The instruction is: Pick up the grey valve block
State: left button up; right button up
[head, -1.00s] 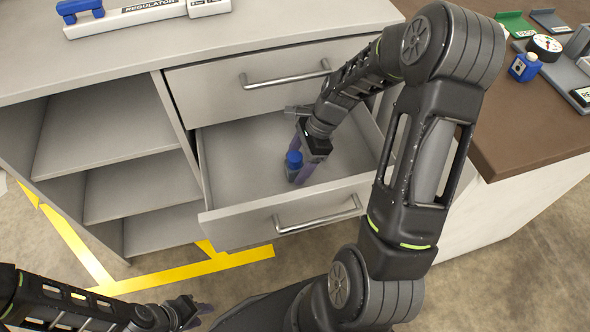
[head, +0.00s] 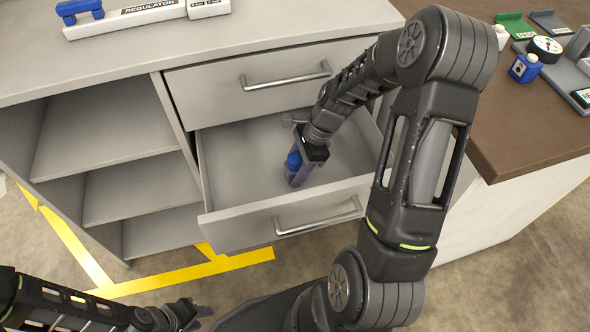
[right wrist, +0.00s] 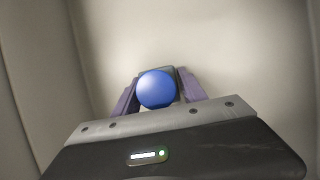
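The grey valve block (right wrist: 145,73) with its round blue knob (right wrist: 156,89) is inside the open drawer. In the head view its blue knob (head: 293,161) shows at my right gripper (head: 300,178), and the grey body is mostly hidden there. In the right wrist view the purple fingers of my right gripper (right wrist: 160,92) stand on both sides of the block, close to it; firm contact is not visible. The block appears to rest on the drawer floor. My left gripper (head: 188,316) is low at the left, away from the drawer, and its fingers are unclear.
The open drawer (head: 240,222) has walls around my right gripper, with a closed drawer (head: 215,95) above. A regulator tray (head: 125,20) lies on the grey counter. The brown table (head: 510,130) holds a blue block (head: 523,67) and a gauge (head: 544,47). Open shelves (head: 110,140) are left.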

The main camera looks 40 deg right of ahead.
grip_shut()
dwell(0.3)
jog(key=shift+r, duration=0.15)
notch_tip(320, 180, up, 12)
jog(key=p, duration=0.3)
jog(key=s+d, duration=0.3)
jog(key=d, duration=0.5)
jog(key=s+d, duration=0.3)
jog(key=d, duration=0.6)
jog(key=shift+p, duration=0.4)
jog(key=shift+w, duration=0.1)
